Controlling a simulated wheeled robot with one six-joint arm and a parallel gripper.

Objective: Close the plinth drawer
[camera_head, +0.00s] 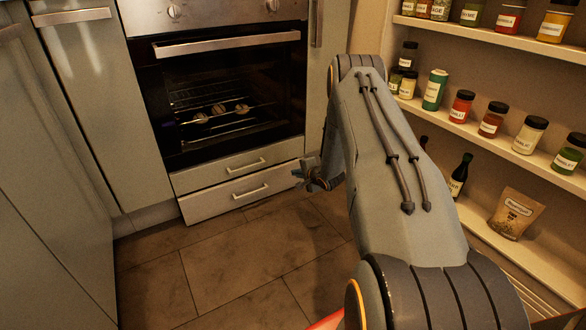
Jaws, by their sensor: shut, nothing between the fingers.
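The plinth drawer (222,199) is the lower of two pale drawer fronts below the oven, just above the floor tiles, with a bar handle (251,190). Its front looks slightly forward of the drawer front above; how far it stands out is hard to tell. My gripper (301,177) is at the right end of the drawer fronts, low and small in the picture. It is shut and empty. I cannot tell whether it touches the drawer. My arm hides what lies behind it to the right.
The upper drawer front (210,173) sits directly beneath the dark oven (220,105). Pale cabinets (105,110) stand at left. Shelves with several jars (461,106), a dark bottle (459,176) and a paper pouch (514,214) are at right. The tiled floor (225,265) in front is clear.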

